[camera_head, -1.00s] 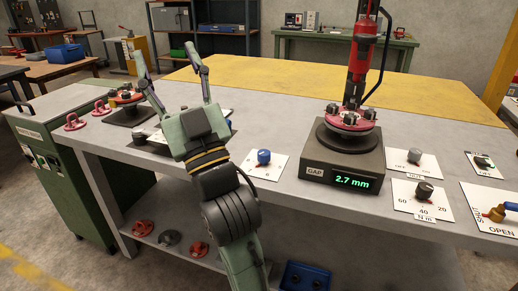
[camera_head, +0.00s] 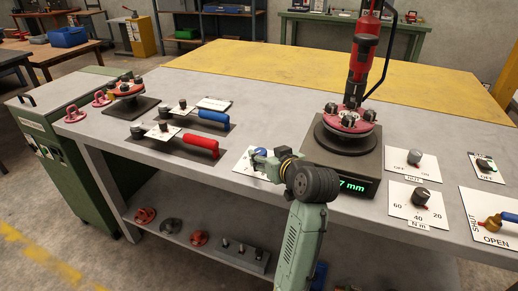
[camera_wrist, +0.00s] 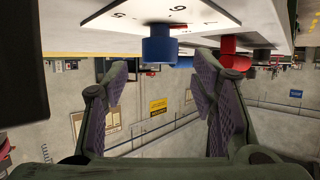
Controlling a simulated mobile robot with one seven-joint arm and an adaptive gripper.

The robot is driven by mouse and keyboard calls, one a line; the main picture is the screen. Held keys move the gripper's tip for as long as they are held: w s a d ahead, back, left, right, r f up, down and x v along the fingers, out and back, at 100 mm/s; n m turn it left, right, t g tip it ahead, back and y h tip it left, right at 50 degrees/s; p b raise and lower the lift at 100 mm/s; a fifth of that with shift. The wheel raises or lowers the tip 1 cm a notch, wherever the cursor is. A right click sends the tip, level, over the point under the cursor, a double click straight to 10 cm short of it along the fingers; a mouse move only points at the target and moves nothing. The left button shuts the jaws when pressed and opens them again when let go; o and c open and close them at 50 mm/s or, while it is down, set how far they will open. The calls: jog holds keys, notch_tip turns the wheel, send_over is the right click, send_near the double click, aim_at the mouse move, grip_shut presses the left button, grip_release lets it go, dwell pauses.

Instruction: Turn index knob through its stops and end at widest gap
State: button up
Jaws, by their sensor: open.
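The blue index knob (camera_wrist: 160,48) stands on a white numbered plate (camera_wrist: 185,14) in the wrist view, where the bench appears upside down. My gripper (camera_wrist: 162,78) is open, its two pads spread apart with nothing between them. The knob shows just beyond the fingertips, and no contact is visible. In the head view my gripper (camera_head: 266,163) is over the plate (camera_head: 244,160) and covers most of the knob (camera_head: 261,152). The gap display (camera_head: 352,186) is partly hidden by my wrist; only "7 mm" shows. The flanged spool (camera_head: 350,117) sits on the gauge under a red tool.
Right of the gauge are a grey knob (camera_head: 415,157), a torque knob (camera_head: 421,196) and a shut/open valve handle (camera_head: 494,223). Tools with red (camera_head: 201,145) and blue (camera_head: 213,116) grips lie to the left.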

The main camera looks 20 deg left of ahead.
aim_at(261, 153)
jog(key=p+x, duration=0.1)
jog(key=x, duration=0.4)
jog(key=shift+c, duration=0.4)
jog(key=c, duration=1.1)
